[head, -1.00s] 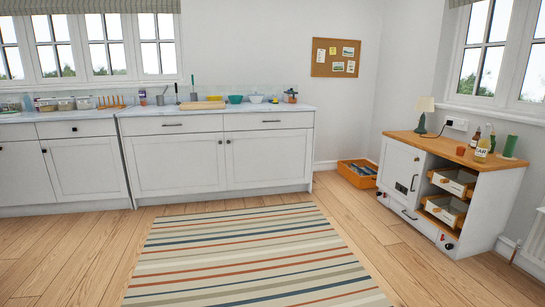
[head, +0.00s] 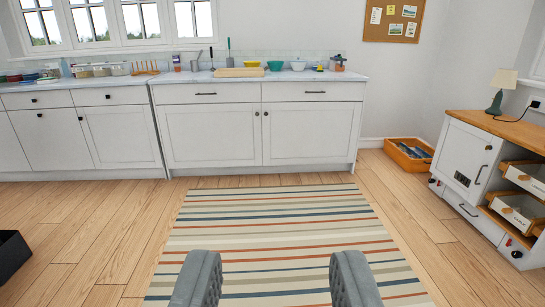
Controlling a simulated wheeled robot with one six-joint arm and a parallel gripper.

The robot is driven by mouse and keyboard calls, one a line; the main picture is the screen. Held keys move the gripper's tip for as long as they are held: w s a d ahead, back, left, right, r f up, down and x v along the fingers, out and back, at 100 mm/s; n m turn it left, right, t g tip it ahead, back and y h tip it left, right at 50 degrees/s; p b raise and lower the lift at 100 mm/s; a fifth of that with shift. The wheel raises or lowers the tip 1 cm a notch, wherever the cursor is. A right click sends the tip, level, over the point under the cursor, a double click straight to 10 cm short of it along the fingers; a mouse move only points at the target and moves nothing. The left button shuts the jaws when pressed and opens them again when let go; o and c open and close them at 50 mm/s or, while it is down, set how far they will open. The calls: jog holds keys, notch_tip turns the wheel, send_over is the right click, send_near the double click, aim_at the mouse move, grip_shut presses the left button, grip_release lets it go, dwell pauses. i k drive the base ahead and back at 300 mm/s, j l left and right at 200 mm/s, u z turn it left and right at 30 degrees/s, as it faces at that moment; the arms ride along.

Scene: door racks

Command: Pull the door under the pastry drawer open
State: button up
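A long white kitchen counter runs along the back wall. Its middle unit has a left drawer (head: 206,94) and a right drawer (head: 313,92), each with a dark bar handle. Below them are a left door (head: 210,137) and a right door (head: 312,134), both shut, with dark round knobs near their shared edge. The left unit also has drawers (head: 36,101) over shut doors (head: 122,137). I cannot read any label saying which drawer is the pastry one. My gripper (head: 275,280) is open and empty over the rug, well short of the counter.
A striped rug (head: 280,225) covers the floor before the counter. A white cabinet (head: 462,165) with open shelves stands at the right. An orange crate (head: 408,155) sits in the back corner. A black box (head: 12,257) is at the left edge.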

aim_at(301, 132)
jog(key=i, duration=3.4)
jog(key=i+l+u, duration=0.15)
jog(key=i, duration=1)
